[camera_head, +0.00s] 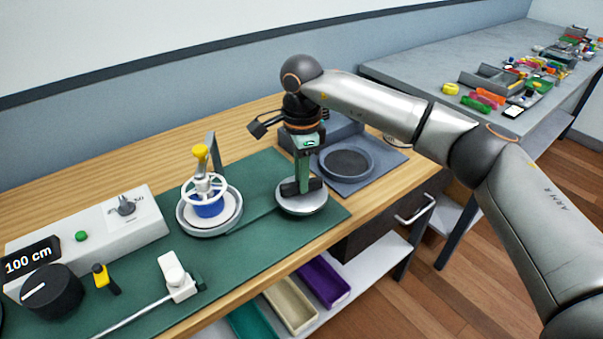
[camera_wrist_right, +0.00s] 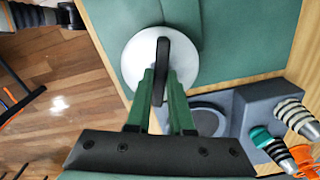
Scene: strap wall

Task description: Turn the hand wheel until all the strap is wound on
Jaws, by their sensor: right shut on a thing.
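The hand wheel (camera_head: 204,187) is a white spoked ring with a yellow knob (camera_head: 200,151) and a blue hub (camera_head: 209,210). It stands on a round grey base on the green mat. My right gripper (camera_head: 302,188) is to the right of the wheel, apart from it. It points down over a pale round disc (camera_head: 303,207) on the mat. In the wrist view its green fingers (camera_wrist_right: 162,75) are shut on a dark upright handle (camera_wrist_right: 161,55) on the pale disc (camera_wrist_right: 139,58). A dark band, perhaps the strap, runs between wheel base and disc. My left gripper is out of view.
A grey box with a "100 cm" label (camera_head: 32,257) and a black dial (camera_head: 52,291) stands at left. A white block on a rod (camera_head: 178,278) lies in front. Bins sit below.

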